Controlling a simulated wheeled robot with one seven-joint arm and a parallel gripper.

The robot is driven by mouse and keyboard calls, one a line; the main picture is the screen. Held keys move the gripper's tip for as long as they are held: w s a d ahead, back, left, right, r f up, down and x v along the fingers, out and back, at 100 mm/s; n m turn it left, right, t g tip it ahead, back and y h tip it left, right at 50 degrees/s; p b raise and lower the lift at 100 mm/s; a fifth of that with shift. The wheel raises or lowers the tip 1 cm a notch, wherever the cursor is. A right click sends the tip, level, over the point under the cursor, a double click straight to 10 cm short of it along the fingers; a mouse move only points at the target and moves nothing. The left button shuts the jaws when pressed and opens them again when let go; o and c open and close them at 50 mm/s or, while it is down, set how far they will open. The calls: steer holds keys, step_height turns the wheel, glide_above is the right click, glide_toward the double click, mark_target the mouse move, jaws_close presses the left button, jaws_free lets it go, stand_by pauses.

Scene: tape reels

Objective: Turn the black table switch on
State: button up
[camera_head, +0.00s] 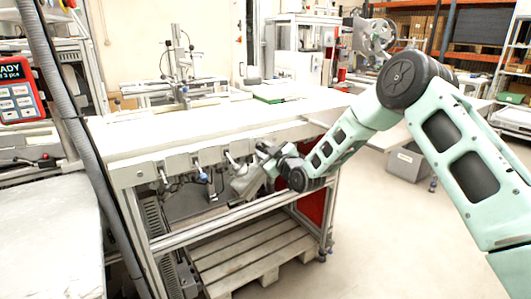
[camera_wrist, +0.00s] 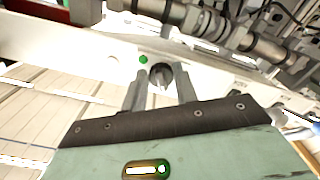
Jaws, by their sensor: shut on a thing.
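The black table switch (camera_wrist: 160,72) is a dark round knob on a white panel, with a small green dot (camera_wrist: 143,60) beside it. In the wrist view my gripper (camera_wrist: 159,86) has its two grey fingers on either side of the knob, shut on it. In the head view my gripper (camera_head: 243,184) reaches the front rail of the long white table (camera_head: 200,130) from the right. The switch cannot be made out there, hidden by my gripper or too small.
Several fittings and cables hang along the table's front, including a blue-tipped one (camera_head: 203,176). A wooden pallet (camera_head: 255,262) lies under the table. A red-framed control panel (camera_head: 20,90) is at the left. The floor at the front right is clear around my arm.

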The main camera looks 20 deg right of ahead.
steer(key=m+b, duration=0.1)
steer(key=m, duration=0.2)
steer(key=m+b, duration=0.1)
steer(key=m, duration=0.2)
steer(key=shift+s+a+f+b, duration=0.1)
steer(key=shift+a+f+b, duration=0.1)
steer(key=shift+b, duration=0.2)
steer(key=m+b, duration=0.1)
steer(key=m, duration=0.2)
steer(key=shift+m, duration=0.3)
steer(key=shift+a+r+m+b, duration=0.1)
steer(key=shift+m+b, duration=0.3)
steer(key=shift+m, duration=1.2)
steer(key=o, duration=1)
steer(key=shift+c, duration=0.2)
steer(key=shift+s, duration=0.1)
steer(key=v, duration=1.7)
steer(key=shift+s, duration=0.15)
